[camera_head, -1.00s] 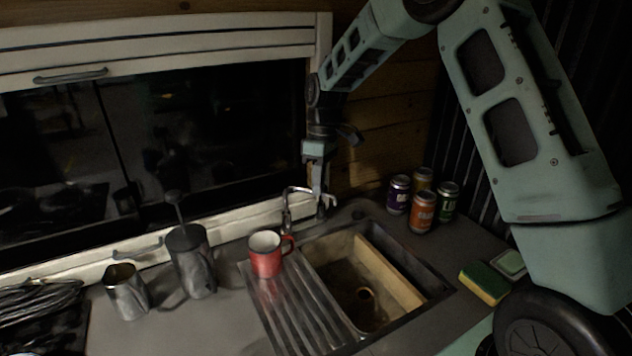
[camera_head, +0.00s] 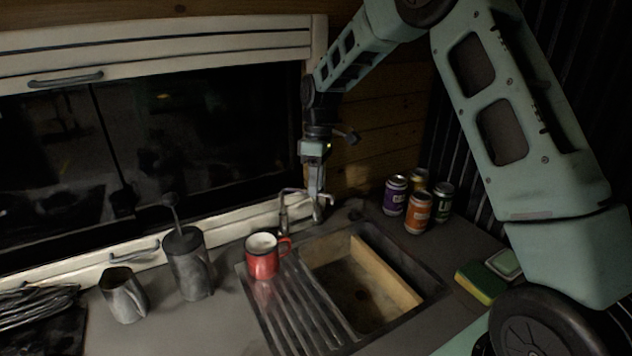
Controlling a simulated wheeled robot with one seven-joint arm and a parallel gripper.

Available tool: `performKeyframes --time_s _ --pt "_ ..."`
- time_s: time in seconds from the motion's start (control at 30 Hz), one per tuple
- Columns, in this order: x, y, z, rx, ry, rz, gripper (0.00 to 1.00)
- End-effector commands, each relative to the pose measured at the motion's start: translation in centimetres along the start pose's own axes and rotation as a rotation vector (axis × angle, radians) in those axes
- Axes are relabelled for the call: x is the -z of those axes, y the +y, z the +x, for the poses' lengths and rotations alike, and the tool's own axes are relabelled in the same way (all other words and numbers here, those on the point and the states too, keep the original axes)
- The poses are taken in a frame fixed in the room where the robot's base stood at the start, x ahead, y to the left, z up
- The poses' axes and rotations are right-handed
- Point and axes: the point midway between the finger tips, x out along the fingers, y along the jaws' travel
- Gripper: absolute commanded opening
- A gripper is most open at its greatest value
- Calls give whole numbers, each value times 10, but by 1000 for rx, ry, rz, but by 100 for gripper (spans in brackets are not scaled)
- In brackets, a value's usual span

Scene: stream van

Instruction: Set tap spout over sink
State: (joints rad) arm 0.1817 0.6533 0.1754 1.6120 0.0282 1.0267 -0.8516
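The tap spout (camera_head: 284,212) is a thin metal hook at the back of the sink, behind the drainboard. Its outlet end hangs to the left, near the red mug and outside the basin. The sink basin (camera_head: 345,325) lies to the right of the ribbed drainboard (camera_head: 300,310). My gripper (camera_head: 316,192) points down at the tap, with its fingers at the spout's right part near the tap base. The fingers are small and dark here, and I cannot tell whether they are closed on the spout.
A red mug (camera_head: 262,259) stands on the drainboard just in front of the tap. A grey press pot (camera_head: 188,265) and a metal jug (camera_head: 122,296) stand to the left. Several cans (camera_head: 418,212) and a sponge (camera_head: 480,284) are right of the sink. A window (camera_head: 200,140) is behind.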

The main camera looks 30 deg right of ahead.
Motion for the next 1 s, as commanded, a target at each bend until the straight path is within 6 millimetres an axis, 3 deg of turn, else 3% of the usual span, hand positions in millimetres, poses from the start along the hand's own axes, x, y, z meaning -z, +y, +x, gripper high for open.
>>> performKeyframes --time_s 0.23,0.63,1.0 --pt "0 0 -10 -1 1 1 33" --pt "0 1 -68 -1 1 0 33" --pt "0 0 -75 1 0 0 33"
